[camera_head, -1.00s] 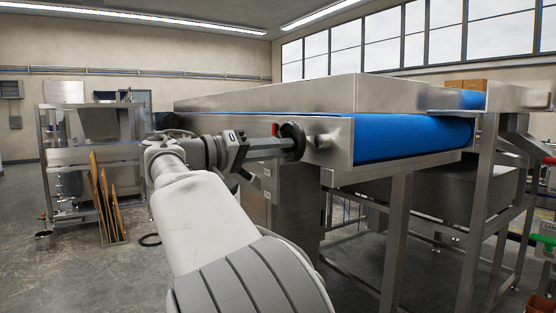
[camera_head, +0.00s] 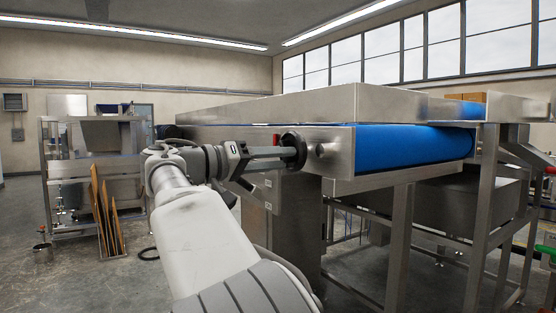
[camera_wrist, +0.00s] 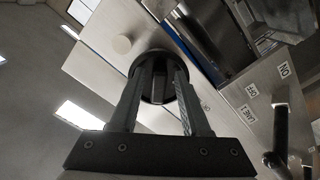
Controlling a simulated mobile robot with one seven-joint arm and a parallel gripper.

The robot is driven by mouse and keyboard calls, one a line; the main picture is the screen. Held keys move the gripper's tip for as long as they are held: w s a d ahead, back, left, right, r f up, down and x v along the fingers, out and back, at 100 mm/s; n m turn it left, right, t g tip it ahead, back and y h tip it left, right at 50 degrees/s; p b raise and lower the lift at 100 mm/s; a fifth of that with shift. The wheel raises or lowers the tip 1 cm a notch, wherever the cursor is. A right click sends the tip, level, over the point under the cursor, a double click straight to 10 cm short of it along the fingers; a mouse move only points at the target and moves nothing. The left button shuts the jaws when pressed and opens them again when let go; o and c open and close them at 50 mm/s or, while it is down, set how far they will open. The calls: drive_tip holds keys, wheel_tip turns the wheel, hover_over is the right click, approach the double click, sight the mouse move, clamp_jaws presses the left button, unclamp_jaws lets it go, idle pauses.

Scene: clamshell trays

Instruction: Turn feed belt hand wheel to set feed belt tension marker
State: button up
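The hand wheel (camera_head: 294,150) is a dark round disc on the near end of the steel feed belt frame, left of a round steel knob. My gripper (camera_head: 284,153) reaches it from the left, with its fingertips at its face. In the wrist view, my gripper's two fingers (camera_wrist: 161,72) stand apart on either side of a dark middle piece of the hand wheel (camera_wrist: 157,92). Whether they press on it cannot be told. A small red piece (camera_head: 276,140) shows just left of the wheel; I cannot tell whether it is the tension marker.
The blue feed belt (camera_head: 412,147) runs right of the wheel. A steel rack (camera_head: 95,180) with leaning brown boards (camera_head: 106,222) stands at the left. The wrist view shows a panel with ON and OFF labels and a dark handle (camera_wrist: 281,130). Grey floor lies open at left.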

drive_tip(key=shift+o, duration=0.2)
drive_tip(key=p+v, duration=0.3)
drive_tip(key=v, duration=1.4)
drive_tip(key=shift+s+a+p, duration=0.2)
drive_tip(key=shift+p, duration=0.15)
drive_tip(key=shift+r, duration=0.1)
